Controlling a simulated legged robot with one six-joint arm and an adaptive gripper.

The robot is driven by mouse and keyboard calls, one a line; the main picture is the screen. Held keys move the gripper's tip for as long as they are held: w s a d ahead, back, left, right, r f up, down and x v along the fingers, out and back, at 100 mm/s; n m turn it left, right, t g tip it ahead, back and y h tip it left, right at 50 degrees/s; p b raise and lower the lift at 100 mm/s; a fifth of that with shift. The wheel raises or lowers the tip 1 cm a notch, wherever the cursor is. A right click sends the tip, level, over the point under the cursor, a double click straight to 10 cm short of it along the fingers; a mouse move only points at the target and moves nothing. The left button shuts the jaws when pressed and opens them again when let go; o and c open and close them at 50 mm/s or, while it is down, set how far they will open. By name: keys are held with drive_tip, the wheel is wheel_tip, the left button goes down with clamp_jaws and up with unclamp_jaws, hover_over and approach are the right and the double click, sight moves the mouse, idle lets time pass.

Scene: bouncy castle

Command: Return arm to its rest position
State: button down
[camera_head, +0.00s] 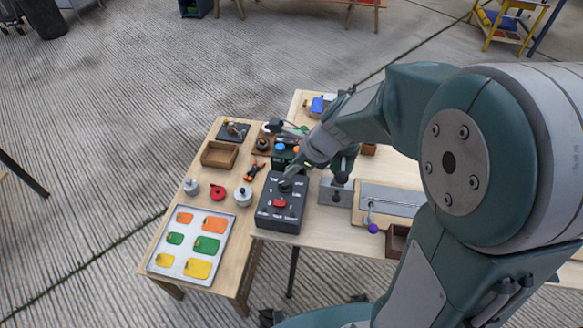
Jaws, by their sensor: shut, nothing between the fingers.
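My arm reaches in from the right side of the picture, and its wrist is bent down over the middle of the workbench (262,256). I cannot tell the exact height of the gripper over the bench.
A white tray (160,240) of coloured tags lies at the left. Near it are round weights (243,196), an open wooden box (220,155) and other small items. A grey board (392,203) with a purple-knobbed rod is at right. Bare concrete floor surrounds the bench.

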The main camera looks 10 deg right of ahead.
idle(0.3)
drive_tip(key=s+d+r+n+t+h, duration=0.1)
drive_tip(key=s+d+r+n, duration=0.3)
drive_tip(key=n, duration=0.7)
drive_tip(key=s+d+r+n+t+h, duration=0.2)
drive_tip(key=s+d+r+n+h, duration=0.2)
drive_tip(key=s+r+n, duration=0.5)
drive_tip(key=s+n, duration=0.2)
drive_tip(key=s, duration=0.1)
drive_tip(key=shift+d+t+h, duration=0.3)
drive_tip(key=shift+d, duration=0.05)
